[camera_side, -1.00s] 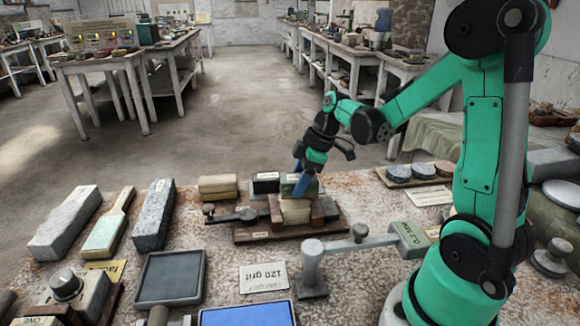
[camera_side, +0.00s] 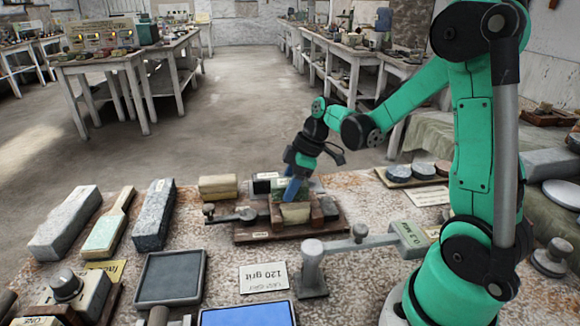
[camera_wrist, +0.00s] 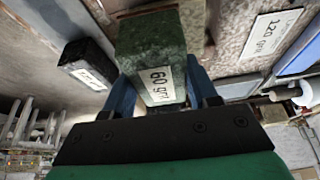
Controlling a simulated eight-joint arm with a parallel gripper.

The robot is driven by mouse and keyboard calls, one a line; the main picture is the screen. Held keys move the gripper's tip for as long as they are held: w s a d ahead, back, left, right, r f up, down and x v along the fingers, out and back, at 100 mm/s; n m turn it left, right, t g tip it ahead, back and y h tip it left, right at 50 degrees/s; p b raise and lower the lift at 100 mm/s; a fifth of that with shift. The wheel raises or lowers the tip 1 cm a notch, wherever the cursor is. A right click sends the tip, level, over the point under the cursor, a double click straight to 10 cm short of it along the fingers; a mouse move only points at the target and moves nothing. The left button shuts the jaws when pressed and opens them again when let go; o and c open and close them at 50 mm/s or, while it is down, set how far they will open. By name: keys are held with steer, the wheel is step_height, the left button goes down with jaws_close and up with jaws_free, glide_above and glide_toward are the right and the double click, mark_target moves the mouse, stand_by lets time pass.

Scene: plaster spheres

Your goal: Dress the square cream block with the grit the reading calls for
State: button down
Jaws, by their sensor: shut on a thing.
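The cream block (camera_side: 295,214) sits between dark brown jaws on a wooden board (camera_side: 262,238) in the side view. My gripper (camera_side: 293,188) has blue fingers and is shut on a green block. In the wrist view, this green block (camera_wrist: 150,45) carries a label reading "60 grit" and lies between the fingers (camera_wrist: 160,92). In the side view it is right at the top of the cream block and partly covers it; I cannot tell whether they touch. The cream block is not clear in the wrist view.
A black labelled block (camera_wrist: 88,62) stands beside the green one. A "120 grit" card (camera_side: 263,277) lies in front. A grey post with a lever (camera_side: 312,268) stands right of the card.

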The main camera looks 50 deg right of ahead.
steer(key=shift+w+a, duration=0.15)
steer(key=shift+s+d+f, duration=0.1)
steer(key=shift+s+d, duration=1.4)
steer(key=shift+s, duration=0.15)
steer(key=shift+w+a, duration=1.5)
steer(key=shift+w, duration=0.15)
steer(key=shift+s+d, duration=1.5)
steer(key=shift+s, duration=0.2)
steer(key=shift+w+a+r, duration=0.65)
steer(key=shift+w+a, duration=0.1)
steer(key=shift+w, duration=0.1)
